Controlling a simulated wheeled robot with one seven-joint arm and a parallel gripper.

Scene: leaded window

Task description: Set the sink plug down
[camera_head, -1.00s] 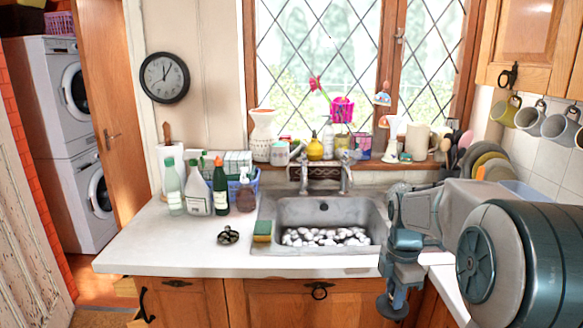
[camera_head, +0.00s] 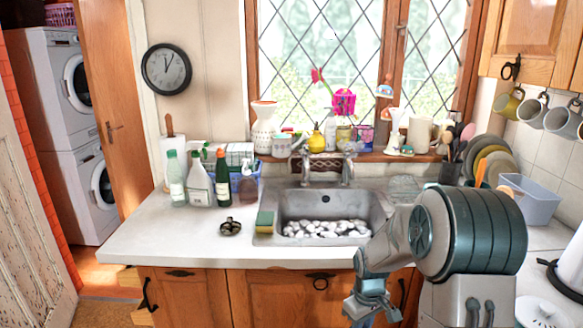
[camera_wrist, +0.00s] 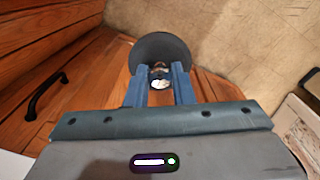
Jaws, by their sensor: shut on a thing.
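The sink plug (camera_wrist: 158,43) is a dark grey round disc with a small shiny metal part at its middle. In the wrist view it sits at the tips of my gripper (camera_wrist: 159,79), whose two blue fingers are shut on the metal part. In the head view my gripper (camera_head: 360,308) hangs at the bottom edge, in front of the lower cabinets and below the counter top. The plug cannot be made out there. The metal sink (camera_head: 283,208) is set in the counter and holds several shiny pale, rounded things.
The white counter (camera_head: 165,240) has bare room at its front left. A sponge (camera_head: 265,221), a dark small dish (camera_head: 230,227) and several bottles (camera_head: 198,183) stand left of the sink. A dark cabinet handle (camera_wrist: 45,95) and pale floor (camera_wrist: 240,35) show in the wrist view.

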